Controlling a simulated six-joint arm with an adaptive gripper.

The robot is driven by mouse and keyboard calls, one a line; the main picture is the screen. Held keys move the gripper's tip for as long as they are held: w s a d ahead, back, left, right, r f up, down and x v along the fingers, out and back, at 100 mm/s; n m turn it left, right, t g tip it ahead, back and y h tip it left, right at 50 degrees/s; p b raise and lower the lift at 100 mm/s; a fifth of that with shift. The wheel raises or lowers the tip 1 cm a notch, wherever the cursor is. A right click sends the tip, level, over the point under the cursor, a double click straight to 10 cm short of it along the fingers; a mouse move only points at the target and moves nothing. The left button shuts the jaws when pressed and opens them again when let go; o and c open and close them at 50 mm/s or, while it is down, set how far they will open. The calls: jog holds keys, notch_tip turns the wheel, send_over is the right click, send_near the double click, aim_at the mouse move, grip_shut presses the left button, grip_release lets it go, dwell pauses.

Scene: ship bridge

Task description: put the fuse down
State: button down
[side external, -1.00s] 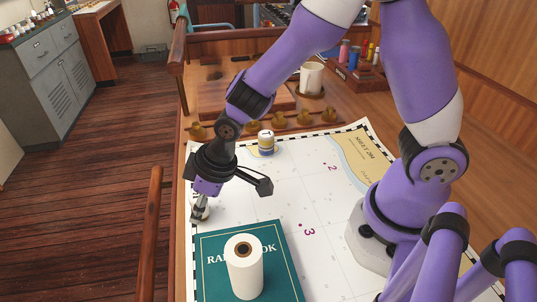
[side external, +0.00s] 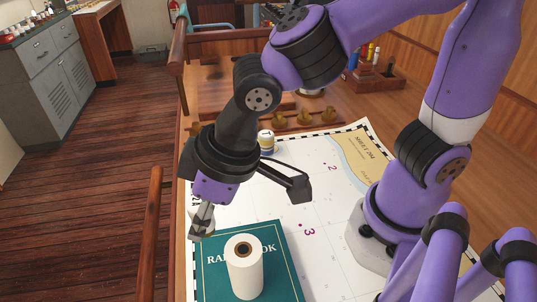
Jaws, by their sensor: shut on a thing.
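My gripper (side external: 203,220) is at the left edge of the chart, pointing down beside the upper left corner of the teal book. It is shut on a small pale thing, which I take to be the fuse (side external: 200,232). The fingers hide much of it, and I cannot tell whether it touches the surface below. The white chart (side external: 285,195) lies on the wooden table, with printed numbers 2 and 3 showing.
A white paper roll (side external: 245,272) stands on the teal book (side external: 283,270) close to my gripper. A small white-topped jar (side external: 266,141) stands at the chart's back edge. Brass knobs (side external: 305,116) and a bottle rack (side external: 375,80) are behind. The chart's middle is clear.

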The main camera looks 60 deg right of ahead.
jog(key=shift+d+r, duration=0.1)
jog(key=shift+r, duration=0.1)
jog(key=w+d+m+g+h, duration=0.3)
jog(key=d+m+h, duration=0.4)
jog(key=d+m, duration=1.4)
jog(key=s+d+f+m+g, duration=0.1)
jog(key=s+d+f+m, duration=0.1)
jog(key=d, duration=0.4)
jog(key=s+d+f+m+g, duration=0.1)
jog(key=s+d+f+m, duration=0.1)
jog(key=s+d+m, duration=0.2)
jog(key=s+d+f+m+g+y, duration=0.1)
jog(key=s+d+f+m, duration=0.1)
jog(key=d, duration=0.8)
jog(key=shift+s+m+g, duration=0.3)
jog(key=shift+s+m, duration=0.55)
jog(key=shift+m, duration=0.05)
jog(key=shift+s+d+f, duration=0.1)
jog(key=shift+d+f, duration=0.1)
jog(key=shift+f, duration=2)
jog(key=shift+f, duration=0.15)
